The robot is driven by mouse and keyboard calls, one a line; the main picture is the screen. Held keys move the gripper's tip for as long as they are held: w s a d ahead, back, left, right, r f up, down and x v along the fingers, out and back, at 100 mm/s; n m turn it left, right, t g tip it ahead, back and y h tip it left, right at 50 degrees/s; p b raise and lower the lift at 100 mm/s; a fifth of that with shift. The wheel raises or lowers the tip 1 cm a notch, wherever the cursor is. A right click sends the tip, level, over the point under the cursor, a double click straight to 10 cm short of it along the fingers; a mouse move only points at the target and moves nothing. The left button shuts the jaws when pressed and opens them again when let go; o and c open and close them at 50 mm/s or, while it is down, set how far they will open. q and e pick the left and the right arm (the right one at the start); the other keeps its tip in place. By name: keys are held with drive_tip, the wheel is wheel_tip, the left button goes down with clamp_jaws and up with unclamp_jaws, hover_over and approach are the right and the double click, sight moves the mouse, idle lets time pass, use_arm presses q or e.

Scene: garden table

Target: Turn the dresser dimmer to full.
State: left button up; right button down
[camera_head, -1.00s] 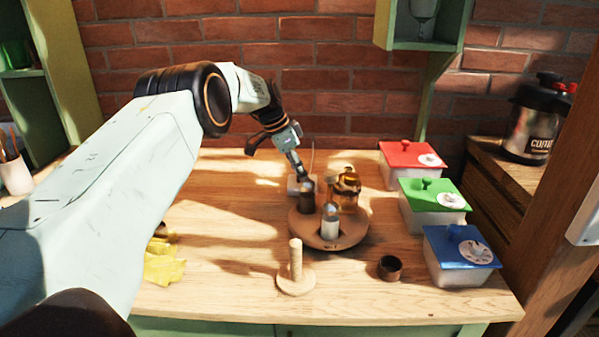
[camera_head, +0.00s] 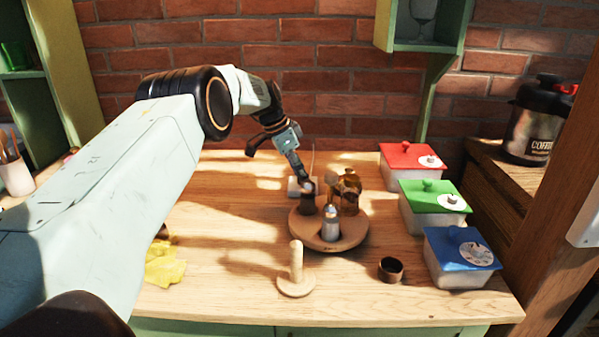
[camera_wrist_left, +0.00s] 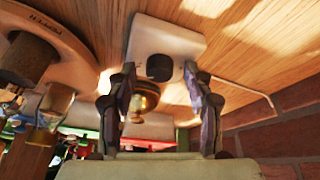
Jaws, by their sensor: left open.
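The dimmer is a white box with a round black knob (camera_wrist_left: 160,67), seen clearly in the left wrist view. In the head view only part of the white box (camera_head: 293,187) shows, behind the round wooden tray and partly hidden by my gripper and a dark bottle. My left gripper (camera_head: 304,178) points down at the dimmer at the back of the table. In the wrist view its two fingers (camera_wrist_left: 161,82) are apart, one on either side of the knob's line. I cannot tell how far they are from it. My right gripper is not in view.
The round wooden tray (camera_head: 347,240) with several bottles stands just in front of the dimmer. A wooden peg stand (camera_head: 296,275), a dark ring (camera_head: 390,269) and a yellow cloth (camera_head: 164,267) lie nearer the front. Red, green and blue lidded boxes (camera_head: 437,196) line the right.

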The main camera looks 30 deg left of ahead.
use_arm(q)
drive_tip(key=shift+r, duration=0.1)
drive_tip(key=v, duration=1.2)
